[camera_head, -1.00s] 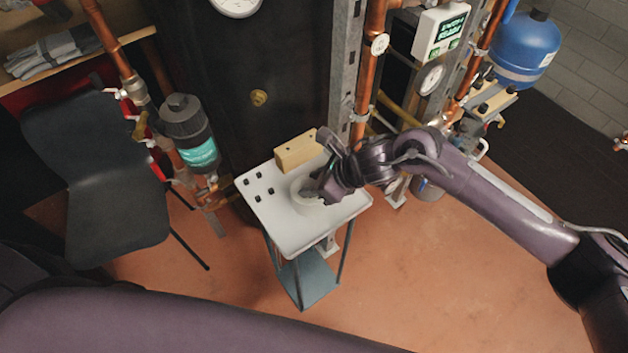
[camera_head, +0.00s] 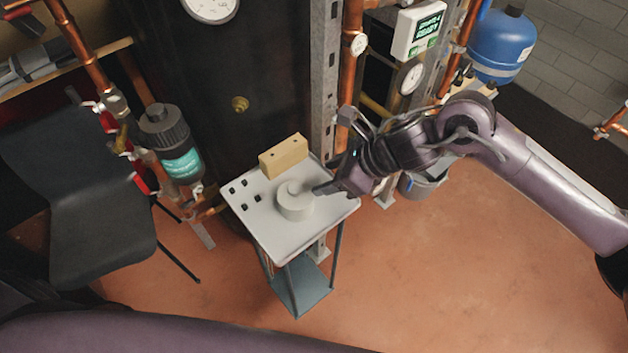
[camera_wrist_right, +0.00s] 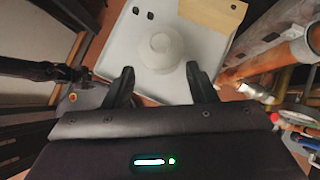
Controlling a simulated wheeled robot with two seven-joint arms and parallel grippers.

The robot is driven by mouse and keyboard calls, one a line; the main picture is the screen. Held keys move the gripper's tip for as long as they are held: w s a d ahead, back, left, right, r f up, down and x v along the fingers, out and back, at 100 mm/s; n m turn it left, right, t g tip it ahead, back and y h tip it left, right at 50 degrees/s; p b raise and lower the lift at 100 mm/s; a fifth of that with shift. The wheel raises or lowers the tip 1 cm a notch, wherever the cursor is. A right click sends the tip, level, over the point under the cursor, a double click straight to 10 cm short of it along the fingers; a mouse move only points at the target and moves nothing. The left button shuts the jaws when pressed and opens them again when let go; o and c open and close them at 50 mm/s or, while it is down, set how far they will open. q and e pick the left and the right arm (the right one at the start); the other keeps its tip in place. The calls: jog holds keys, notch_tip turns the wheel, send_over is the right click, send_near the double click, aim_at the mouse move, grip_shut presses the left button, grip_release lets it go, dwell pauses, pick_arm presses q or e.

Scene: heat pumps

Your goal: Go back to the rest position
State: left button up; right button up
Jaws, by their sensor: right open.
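My right gripper (camera_head: 334,184) is open and empty, at the right edge of the small table, just beside a round light-grey piece. In the right wrist view its two fingers (camera_wrist_right: 162,84) are spread, with the round piece beyond their tips. The round light-grey piece (camera_head: 295,205) sits on the white tabletop (camera_head: 272,228); it also shows in the right wrist view (camera_wrist_right: 160,48). My left gripper is not in view.
A wooden block (camera_head: 284,156) stands at the tabletop's back edge. Copper pipes (camera_head: 350,70), a metal post and a blue tank (camera_head: 500,45) stand behind my right arm. A dark chair (camera_head: 75,190) is at the left. The floor at the right front is clear.

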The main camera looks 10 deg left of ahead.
jog(key=shift+v, duration=0.95)
